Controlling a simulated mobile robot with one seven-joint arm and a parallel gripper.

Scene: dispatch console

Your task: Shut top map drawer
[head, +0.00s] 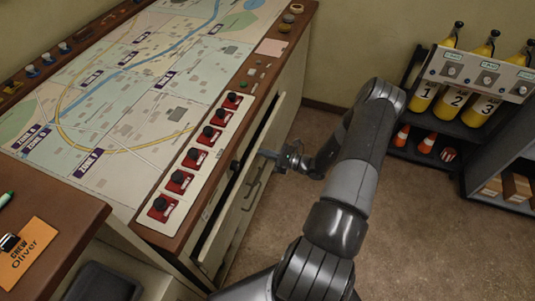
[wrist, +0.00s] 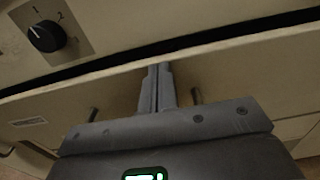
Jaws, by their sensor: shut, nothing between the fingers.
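The top map drawer (head: 239,209) is in the front of the map console. It stands out a little, with a dark gap above its front. In the wrist view its cream front (wrist: 240,65) runs across the picture under the dark gap, and the handle posts show on both sides of my fingers. My gripper (head: 270,154) is shut and empty, with its tips at the drawer front near the upper edge. In the wrist view the closed fingers (wrist: 157,75) point at the drawer front between the handle posts. I cannot tell whether they touch it.
A black dial (wrist: 46,36) marked 1 and 2 is on the panel above the drawer. The map tabletop (head: 130,80) carries a row of red switches (head: 197,157). A shelf with numbered yellow cylinders (head: 455,103) stands at right. The carpet (head: 420,230) between is clear.

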